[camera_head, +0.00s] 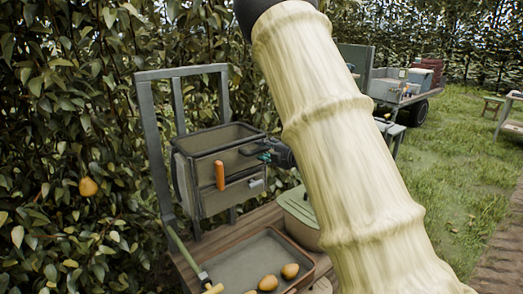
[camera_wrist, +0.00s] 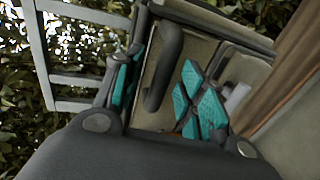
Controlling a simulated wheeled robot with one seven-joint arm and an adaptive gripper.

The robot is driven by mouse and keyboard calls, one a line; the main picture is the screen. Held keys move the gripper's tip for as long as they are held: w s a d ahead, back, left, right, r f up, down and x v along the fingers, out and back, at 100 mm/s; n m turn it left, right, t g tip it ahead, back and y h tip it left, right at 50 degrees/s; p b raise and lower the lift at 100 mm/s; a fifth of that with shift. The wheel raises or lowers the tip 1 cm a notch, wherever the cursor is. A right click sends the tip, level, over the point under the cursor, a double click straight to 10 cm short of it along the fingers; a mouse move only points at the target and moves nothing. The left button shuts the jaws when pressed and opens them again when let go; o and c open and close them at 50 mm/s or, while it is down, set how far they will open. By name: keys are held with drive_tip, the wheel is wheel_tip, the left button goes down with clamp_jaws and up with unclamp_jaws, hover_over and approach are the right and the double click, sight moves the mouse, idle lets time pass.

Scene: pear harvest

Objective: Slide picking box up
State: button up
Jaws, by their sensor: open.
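The picking box (camera_head: 204,178) is an open-topped, olive-grey box with a dark rim, mounted against a grey upright frame (camera_head: 150,120) in the head view. An orange handle (camera_head: 220,176) stands on its front. My gripper (camera_head: 267,157) is at the box's right front side. In the wrist view, the teal-padded fingers are spread apart, one on each side of a dark curved handle (camera_wrist: 163,68) on the box wall (camera_wrist: 200,48). My gripper is open, and I cannot tell whether a finger touches the handle. My arm hides part of the head view.
Below the box is a wooden bench with a shallow tray (camera_head: 240,265) and several pears (camera_head: 268,283). A lidded green bin (camera_head: 299,215) stands right of it. A pear (camera_head: 88,187) hangs in the leafy hedge at left. A cart (camera_head: 400,88) stands on open grass behind.

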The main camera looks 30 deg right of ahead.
drive_tip(key=v, duration=0.9)
idle(0.3)
